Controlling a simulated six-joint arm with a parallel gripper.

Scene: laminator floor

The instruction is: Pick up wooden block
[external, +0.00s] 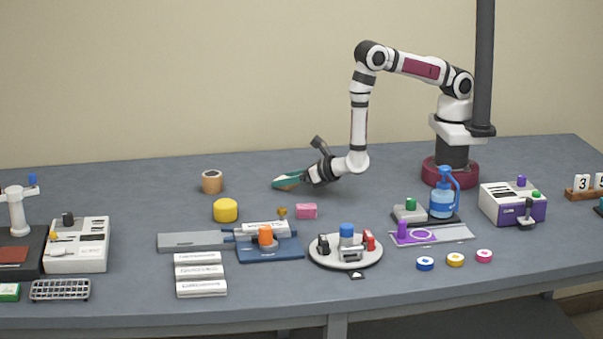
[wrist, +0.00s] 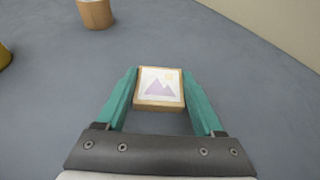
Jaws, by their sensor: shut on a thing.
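The wooden block (wrist: 158,105) is a light wooden piece with a white picture of a purple mountain on its top face. In the wrist view it sits between the two teal fingers of my gripper (wrist: 159,98), which are shut on its left and right sides. In the external view my gripper (external: 287,181) is low over the back middle of the table, pointing left. The block (external: 287,187) is mostly hidden there by the fingers. I cannot tell whether it touches the table.
A tan cylinder (external: 212,182) stands left of my gripper; it also shows in the wrist view (wrist: 95,13). A yellow cylinder (external: 225,210) and a pink block (external: 306,211) are nearer the front. A round white tray (external: 346,262) holds small items.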

